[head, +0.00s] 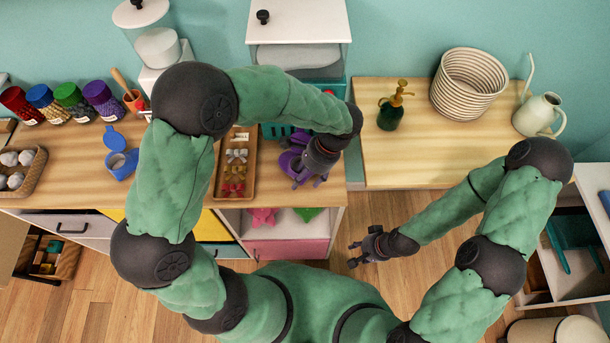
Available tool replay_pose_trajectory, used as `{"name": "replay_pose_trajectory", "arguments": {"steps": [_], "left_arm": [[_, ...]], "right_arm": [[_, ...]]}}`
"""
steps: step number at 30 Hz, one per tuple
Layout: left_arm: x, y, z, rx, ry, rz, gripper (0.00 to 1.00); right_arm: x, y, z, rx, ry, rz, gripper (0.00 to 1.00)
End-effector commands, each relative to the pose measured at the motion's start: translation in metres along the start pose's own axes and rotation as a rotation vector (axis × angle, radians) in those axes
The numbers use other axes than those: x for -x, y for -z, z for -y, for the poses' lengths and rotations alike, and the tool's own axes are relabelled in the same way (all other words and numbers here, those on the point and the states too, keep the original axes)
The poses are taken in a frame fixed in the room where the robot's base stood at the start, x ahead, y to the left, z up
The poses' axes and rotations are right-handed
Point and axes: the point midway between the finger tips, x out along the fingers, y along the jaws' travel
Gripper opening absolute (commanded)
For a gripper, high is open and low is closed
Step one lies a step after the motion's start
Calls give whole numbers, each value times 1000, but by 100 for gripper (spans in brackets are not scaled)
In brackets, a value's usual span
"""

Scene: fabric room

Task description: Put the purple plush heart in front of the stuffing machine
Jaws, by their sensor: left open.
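The stuffing machine (298,58), with a white lid, a clear box and a teal lower part, stands at the back of the wooden counter. A purple shape (291,162), which looks like the plush heart, lies on the counter in front of the machine. My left gripper (303,178) is over its right side, open, and hides part of it. I cannot tell whether the fingers touch it. My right gripper (354,254) is low over the floor, away from the counter, and looks open and empty.
A wooden tray (220,190) with small bows lies left of the purple shape. A teal basket (272,131) is behind it. The right table holds a green bottle (391,112), woven basket (468,85) and watering can (538,113).

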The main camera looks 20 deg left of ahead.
Motion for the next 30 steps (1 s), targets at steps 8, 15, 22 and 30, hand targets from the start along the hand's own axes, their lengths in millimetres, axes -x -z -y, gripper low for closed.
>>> {"name": "replay_pose_trajectory", "arguments": {"steps": [8, 15, 22, 30], "left_arm": [[51, -1, 0, 0, 3, -4, 61], [94, 0, 0, -1, 2, -2, 61], [114, 0, 0, 0, 1, -2, 61], [116, 0, 0, 0, 0, -2, 61]], "right_arm": [[21, -1, 7, 0, 0, 0, 40], [35, -1, 12, 0, 0, 0, 40], [40, -2, 14, 0, 0, 0, 40], [40, -2, 14, 0, 0, 0, 40]]}}
